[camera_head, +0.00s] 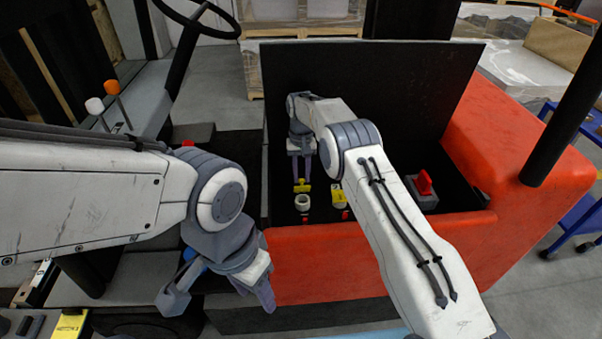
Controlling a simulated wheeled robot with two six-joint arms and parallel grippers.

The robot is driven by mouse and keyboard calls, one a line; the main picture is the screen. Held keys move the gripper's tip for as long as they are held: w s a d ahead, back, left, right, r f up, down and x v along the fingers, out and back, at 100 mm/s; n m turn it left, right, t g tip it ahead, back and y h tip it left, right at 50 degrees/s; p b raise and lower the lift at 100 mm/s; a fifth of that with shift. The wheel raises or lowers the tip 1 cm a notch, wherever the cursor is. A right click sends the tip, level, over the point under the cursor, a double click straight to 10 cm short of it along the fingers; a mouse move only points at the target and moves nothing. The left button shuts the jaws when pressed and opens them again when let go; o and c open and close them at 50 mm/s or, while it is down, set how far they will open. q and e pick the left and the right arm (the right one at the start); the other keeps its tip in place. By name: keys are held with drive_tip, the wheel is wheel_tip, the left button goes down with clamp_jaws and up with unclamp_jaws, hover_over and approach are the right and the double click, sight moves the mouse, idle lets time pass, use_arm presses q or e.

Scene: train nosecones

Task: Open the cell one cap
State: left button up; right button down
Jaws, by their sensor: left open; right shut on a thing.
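My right gripper (302,178) reaches down into the red-sided battery compartment (340,262) with its fingers shut on a yellow cap (302,187). Just below the held cap in the picture is a white round cell neck (302,202). I cannot tell whether the cap still touches the neck. A second yellow cap (338,197) sits to the right, at another white neck, partly beside my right arm. No label shows which cell is cell one. My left gripper (220,292) is open and empty in front of the compartment, at its left, pointing down.
A raised black lid (400,85) stands behind the compartment. A red connector (424,183) on a grey block is inside at the right. Small red pieces (305,218) lie near the cells. A steering wheel (195,15) and levers (113,88) are at upper left.

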drive_tip(key=c, duration=0.7)
unclamp_jaws()
drive_tip(key=shift+w+r+b, duration=0.2)
drive_tip(key=shift+r, duration=1.7)
drive_tip(key=shift+w+r+b, duration=0.15)
drive_tip(key=shift+w+r, duration=0.05)
drive_tip(key=shift+r, duration=1.65)
drive_tip(key=shift+o, duration=0.2)
